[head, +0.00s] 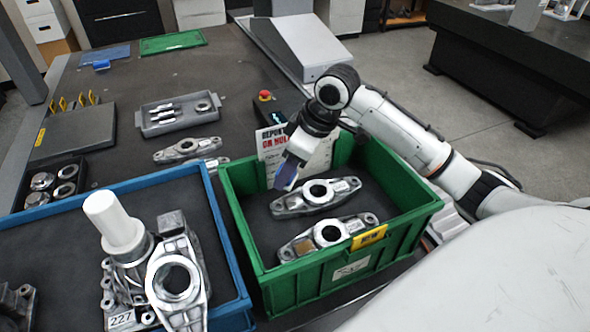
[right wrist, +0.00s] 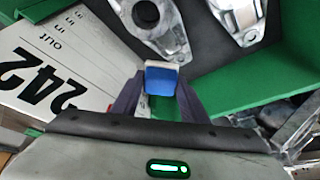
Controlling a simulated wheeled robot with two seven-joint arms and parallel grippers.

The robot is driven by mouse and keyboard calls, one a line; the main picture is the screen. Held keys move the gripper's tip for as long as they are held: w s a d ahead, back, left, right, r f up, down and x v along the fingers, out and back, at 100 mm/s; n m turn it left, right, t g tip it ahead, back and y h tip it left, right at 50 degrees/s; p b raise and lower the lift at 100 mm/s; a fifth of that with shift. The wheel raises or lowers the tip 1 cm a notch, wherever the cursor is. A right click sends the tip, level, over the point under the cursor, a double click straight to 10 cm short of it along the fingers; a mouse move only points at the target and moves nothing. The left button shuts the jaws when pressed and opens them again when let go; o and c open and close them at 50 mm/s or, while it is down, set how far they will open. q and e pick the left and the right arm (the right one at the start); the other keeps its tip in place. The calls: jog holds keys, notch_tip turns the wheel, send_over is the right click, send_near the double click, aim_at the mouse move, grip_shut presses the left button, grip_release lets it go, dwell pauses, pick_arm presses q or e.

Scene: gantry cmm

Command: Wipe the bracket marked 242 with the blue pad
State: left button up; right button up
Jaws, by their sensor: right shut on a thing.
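Two silver brackets lie in the green bin (head: 265,275), an upper one (head: 343,187) and a lower one (head: 303,245); I can read no number on either. Parts of two brackets also show in the right wrist view, one at top centre (right wrist: 182,44) and one at top right (right wrist: 237,14). My right gripper (head: 287,176) is shut on the blue pad (right wrist: 161,79), above the bin's left side and apart from the brackets. The number 242 shows on a white card (right wrist: 75,60) beside the gripper. My left gripper is not in view.
A grey tray (head: 150,130) with small parts and loose brackets lie behind. The bin's green walls stand around its brackets.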

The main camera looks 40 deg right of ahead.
jog(key=shift+r, duration=1.6)
